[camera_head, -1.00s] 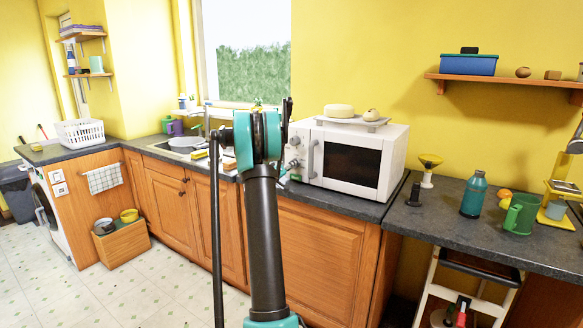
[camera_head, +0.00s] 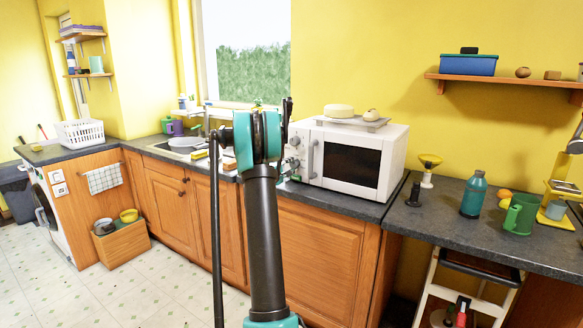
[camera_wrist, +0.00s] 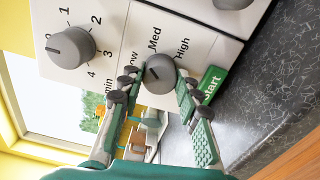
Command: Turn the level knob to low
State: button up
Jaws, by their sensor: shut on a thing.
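The level knob (camera_wrist: 160,73) is a round grey dial on the white microwave's front panel, in the wrist view. Printed labels read Med and High, and a partly hidden one ends in "ow".
A second grey knob (camera_wrist: 70,47), numbered 1 to 4, sits left of the level knob. A green Start button (camera_wrist: 212,83) is close by the right finger. A tray (camera_head: 352,121) with round items lies atop the microwave. The sink (camera_head: 182,147) is to the left.

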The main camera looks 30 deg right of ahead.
jog(key=n, duration=0.3)
jog(key=shift+n, duration=2.3)
jog(key=o, duration=1.2)
jog(key=shift+c, duration=0.2)
jog(key=shift+a, duration=0.1)
jog(key=v, duration=1.2)
